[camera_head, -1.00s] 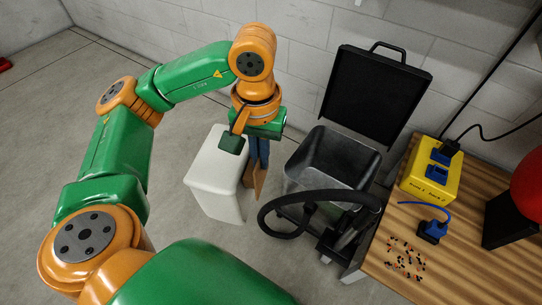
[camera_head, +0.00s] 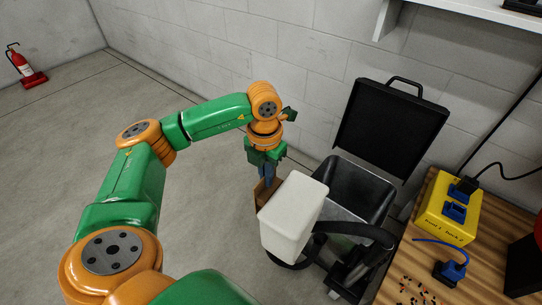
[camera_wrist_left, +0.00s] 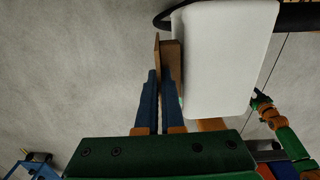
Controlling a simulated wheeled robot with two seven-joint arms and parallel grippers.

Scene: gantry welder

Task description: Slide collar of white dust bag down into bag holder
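The white dust bag (camera_head: 293,216) hangs upright in the air, its brown collar (camera_head: 264,193) on its left side. My left gripper (camera_head: 267,176) points down and is shut on the collar. In the left wrist view, the blue fingers (camera_wrist_left: 160,88) close on the brown collar (camera_wrist_left: 169,58), with the white bag (camera_wrist_left: 225,55) to their right. The black bin of the vacuum (camera_head: 357,187) stands just right of the bag with its lid (camera_head: 391,128) open. I cannot make out the bag holder. My right gripper is not in view.
A black hose (camera_head: 360,229) loops in front of the bin, partly behind the bag. A wooden table (camera_head: 395,262) at the right holds a yellow socket box (camera_head: 446,208) and a blue plug (camera_head: 449,272). A wall stands behind.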

